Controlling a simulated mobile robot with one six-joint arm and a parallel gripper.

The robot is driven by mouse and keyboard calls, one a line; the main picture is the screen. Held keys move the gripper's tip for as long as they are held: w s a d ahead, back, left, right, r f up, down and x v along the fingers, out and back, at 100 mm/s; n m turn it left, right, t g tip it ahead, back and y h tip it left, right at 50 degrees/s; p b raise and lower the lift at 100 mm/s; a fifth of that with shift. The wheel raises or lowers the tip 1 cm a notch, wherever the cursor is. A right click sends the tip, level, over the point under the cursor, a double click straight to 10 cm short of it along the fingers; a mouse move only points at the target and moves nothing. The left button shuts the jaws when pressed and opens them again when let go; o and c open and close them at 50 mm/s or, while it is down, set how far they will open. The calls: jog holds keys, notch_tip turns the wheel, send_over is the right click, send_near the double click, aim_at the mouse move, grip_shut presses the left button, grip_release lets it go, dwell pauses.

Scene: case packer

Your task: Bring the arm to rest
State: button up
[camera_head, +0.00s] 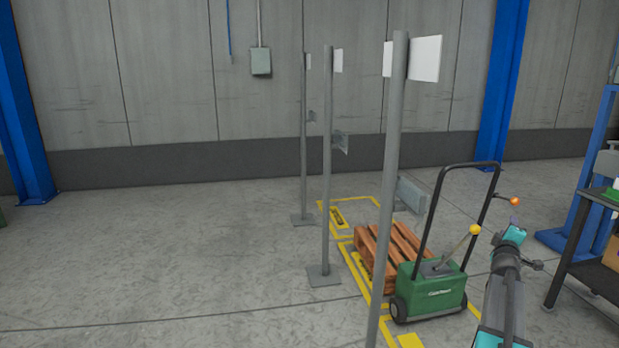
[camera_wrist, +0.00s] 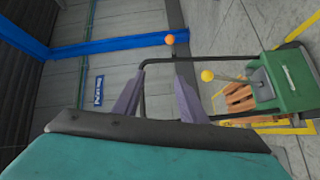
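My arm (camera_head: 500,295) reaches up from the lower right of the head view, apart from the floor. My gripper (camera_head: 514,222) is at its far end, small and partly seen there, in front of the space right of a green pallet truck. In the wrist view, the two purple-grey fingers of my gripper (camera_wrist: 160,88) stand apart with nothing held between them. The green pallet truck (camera_head: 432,295) has a black handle frame and a yellow-knobbed lever. It also shows at the right of the wrist view (camera_wrist: 285,80), tilted by the camera's angle.
A wooden pallet (camera_head: 405,243) lies by the truck within yellow floor lines. Grey posts (camera_head: 326,170) with white panels stand to its left, one (camera_head: 390,200) close in front. A dark bench (camera_head: 595,205) and a blue column (camera_head: 590,165) stand at the right.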

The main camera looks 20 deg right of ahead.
jog(key=w+a+f+m+g+y+p, duration=0.1)
jog(key=w+a+f+y+p, duration=0.1)
jog(key=a+f, duration=0.75)
jog(key=w+a+f+m+g+y+p, duration=0.1)
jog(key=w+a+f+g+y, duration=0.15)
jog(key=a+f, duration=0.7)
jog(key=s+a+f+m+g+y+p, duration=0.1)
jog(key=s+a+f+g+y+p, duration=0.15)
jog(key=a+f, duration=0.7)
jog(key=s+a+f+m+g+y+p, duration=0.1)
jog(key=s+a+f+y, duration=0.15)
jog(key=a+f, duration=0.75)
jog(key=s+a+f+g+y+p, duration=0.15)
jog(key=s+a+f, duration=0.25)
jog(key=s+a, duration=0.5)
jog(key=s+a+f+g+y+p, duration=0.1)
jog(key=s+a+f+g+p, duration=0.2)
jog(key=s+a, duration=0.5)
jog(key=s+a+f+m+g+y+p, duration=0.1)
jog(key=s+a+g, duration=0.4)
jog(key=s+a, duration=1)
jog(key=s, duration=0.3)
jog(key=shift+s+a+y, duration=0.3)
jog(key=shift+s, duration=0.1)
jog(key=shift+f, duration=0.1)
